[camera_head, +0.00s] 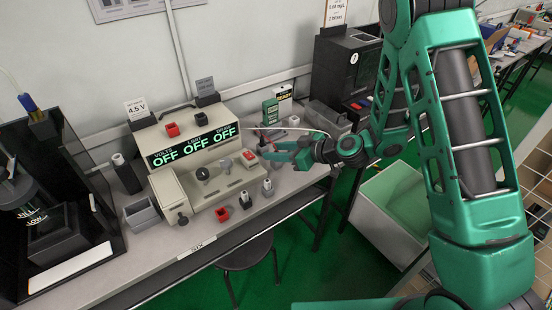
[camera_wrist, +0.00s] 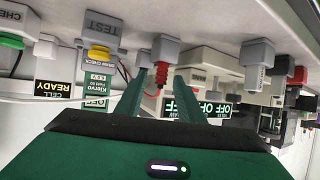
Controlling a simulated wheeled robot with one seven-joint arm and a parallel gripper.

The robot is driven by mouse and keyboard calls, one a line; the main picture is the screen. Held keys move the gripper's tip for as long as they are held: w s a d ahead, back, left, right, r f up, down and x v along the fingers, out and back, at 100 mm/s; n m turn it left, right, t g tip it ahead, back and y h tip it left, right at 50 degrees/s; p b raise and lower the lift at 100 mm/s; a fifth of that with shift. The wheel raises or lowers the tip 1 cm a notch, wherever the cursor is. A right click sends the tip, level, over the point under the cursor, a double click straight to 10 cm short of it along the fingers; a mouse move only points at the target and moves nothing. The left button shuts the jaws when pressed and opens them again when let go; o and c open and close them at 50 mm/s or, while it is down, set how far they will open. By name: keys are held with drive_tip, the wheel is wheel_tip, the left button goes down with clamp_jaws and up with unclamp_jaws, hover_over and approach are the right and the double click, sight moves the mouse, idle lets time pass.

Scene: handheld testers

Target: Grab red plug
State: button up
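In the wrist view, which looks upside down, a red plug (camera_wrist: 162,74) with a coiled red lead shows against a small grey block (camera_wrist: 165,49). My gripper (camera_wrist: 159,76) is open there, its two green fingers apart. The red plug appears in the gap between them, with space on both sides; how far in depth it is from the fingertips I cannot tell. In the head view my gripper (camera_head: 268,151) reaches in from the right over the bench, beside the right end of the tester (camera_head: 198,165). A small red piece shows by the fingertips there.
The tester's displays read OFF. A red block (camera_head: 172,129) and a black block sit on its top, and a red piece (camera_head: 222,214) lies at its front. A green meter (camera_head: 270,111) and small grey parts stand behind my gripper. A stool (camera_head: 248,252) stands below the bench edge.

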drive_tip(key=shift+w+a, duration=0.1)
clamp_jaws()
drive_tip(key=shift+r, duration=0.1)
